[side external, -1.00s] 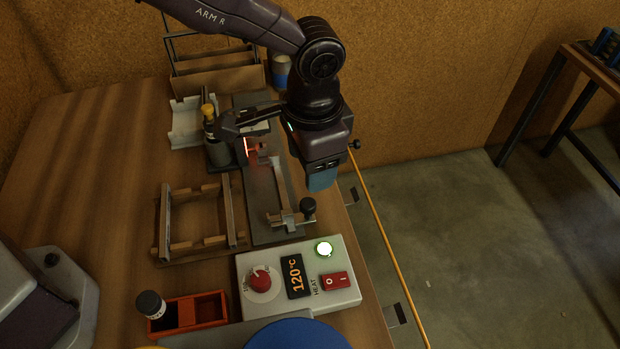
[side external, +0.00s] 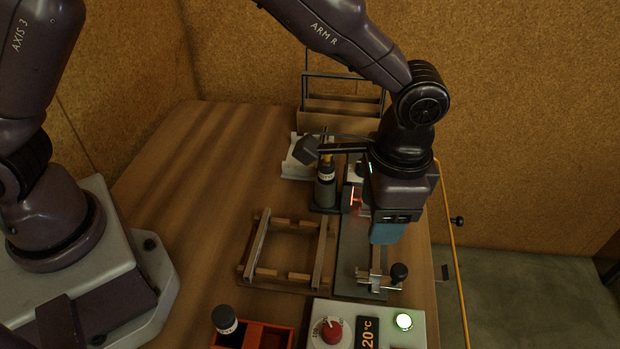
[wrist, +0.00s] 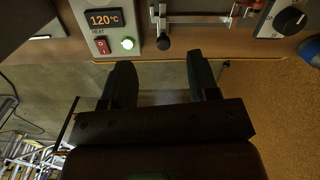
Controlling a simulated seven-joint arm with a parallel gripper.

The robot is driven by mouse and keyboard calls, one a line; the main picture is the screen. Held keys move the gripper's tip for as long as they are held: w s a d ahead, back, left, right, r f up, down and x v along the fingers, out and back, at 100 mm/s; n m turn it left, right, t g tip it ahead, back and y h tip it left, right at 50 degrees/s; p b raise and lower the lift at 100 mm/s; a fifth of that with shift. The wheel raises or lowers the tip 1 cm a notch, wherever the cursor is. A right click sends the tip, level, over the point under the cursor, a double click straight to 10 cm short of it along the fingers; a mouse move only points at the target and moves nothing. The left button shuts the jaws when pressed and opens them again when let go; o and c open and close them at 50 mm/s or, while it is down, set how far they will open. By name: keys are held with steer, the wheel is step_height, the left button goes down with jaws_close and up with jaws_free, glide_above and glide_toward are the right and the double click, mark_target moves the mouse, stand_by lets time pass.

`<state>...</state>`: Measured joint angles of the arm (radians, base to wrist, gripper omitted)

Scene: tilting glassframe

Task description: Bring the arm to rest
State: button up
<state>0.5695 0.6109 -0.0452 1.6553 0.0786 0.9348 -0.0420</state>
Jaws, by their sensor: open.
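My gripper (side external: 388,234) hangs from the dark arm at the table's right side, pointing down, above the grey rail and its black-knobbed clamp (side external: 398,272). In the wrist view my gripper (wrist: 160,62) has its two dark fingers spread wide. Nothing is between them, only the floor and table edge beyond. The clamp also shows in the wrist view (wrist: 164,42), past the fingertips. I see no contact between the fingers and anything. Part of the rail is hidden behind my wrist.
A heater box (side external: 404,321) with a lit green button stands at the front. A wooden frame (side external: 292,278), an orange tray (side external: 275,338) and a dark bottle (side external: 326,187) stand left of my gripper. A wooden rack (side external: 340,118) stands behind. The table's left part is clear.

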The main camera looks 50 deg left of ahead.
steer(key=s+a+r+n+t, duration=0.3)
steer(key=s+a+r, duration=0.5)
steer(key=a, duration=0.4)
steer(key=s+a+r+n+t, duration=0.2)
steer(key=s+a+r+n, duration=0.2)
steer(key=s+a+r, duration=0.4)
steer(key=a+r, duration=0.1)
steer(key=a, duration=0.3)
steer(key=shift+s+r+t+h, duration=0.15)
steer(key=shift+s+t+h, duration=0.05)
steer(key=shift+t+h, duration=0.2)
